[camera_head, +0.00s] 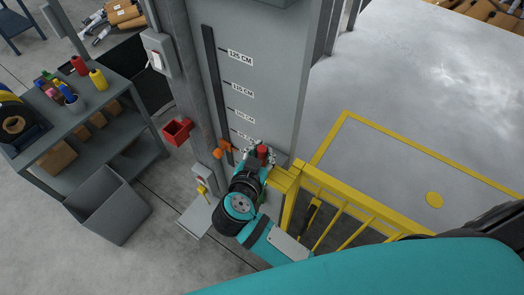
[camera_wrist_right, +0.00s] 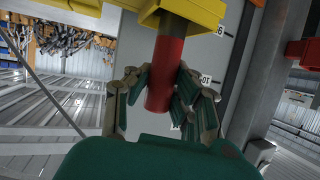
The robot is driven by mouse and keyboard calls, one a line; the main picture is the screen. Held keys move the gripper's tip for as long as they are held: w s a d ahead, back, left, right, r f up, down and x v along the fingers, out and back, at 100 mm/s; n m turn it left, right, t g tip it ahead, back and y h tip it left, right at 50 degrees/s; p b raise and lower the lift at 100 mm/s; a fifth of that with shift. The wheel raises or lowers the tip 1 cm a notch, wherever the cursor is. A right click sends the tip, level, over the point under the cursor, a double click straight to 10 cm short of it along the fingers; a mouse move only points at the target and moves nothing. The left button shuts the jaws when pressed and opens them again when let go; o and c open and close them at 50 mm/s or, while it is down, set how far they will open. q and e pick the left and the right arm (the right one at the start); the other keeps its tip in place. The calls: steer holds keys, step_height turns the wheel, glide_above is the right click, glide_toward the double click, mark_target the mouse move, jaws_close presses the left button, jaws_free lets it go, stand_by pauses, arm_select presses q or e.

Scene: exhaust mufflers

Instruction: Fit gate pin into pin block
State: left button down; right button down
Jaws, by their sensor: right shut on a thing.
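My right gripper (camera_head: 259,157) is shut on the gate pin, whose red grip (camera_head: 262,151) shows between the fingers. In the right wrist view the fingers (camera_wrist_right: 163,98) close around the red grip (camera_wrist_right: 165,72). A grey shaft (camera_wrist_right: 178,31) runs from the grip to the yellow pin block (camera_wrist_right: 205,12). I cannot tell how deep the shaft sits in the block. In the head view the yellow block (camera_head: 283,178) is beside the gripper, at the post end of the yellow gate (camera_head: 355,203). My left gripper is not in view.
A grey panel with height marks (camera_head: 262,80) stands behind the gripper. A red holder (camera_head: 177,131) and an orange bracket (camera_head: 222,147) are on the left. A grey cart (camera_head: 105,135) and a grey bin (camera_head: 108,208) stand farther left.

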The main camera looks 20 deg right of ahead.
steer(key=c, duration=1.1)
jaws_free()
steer(key=v, duration=1.2)
steer(key=shift+f, duration=0.1)
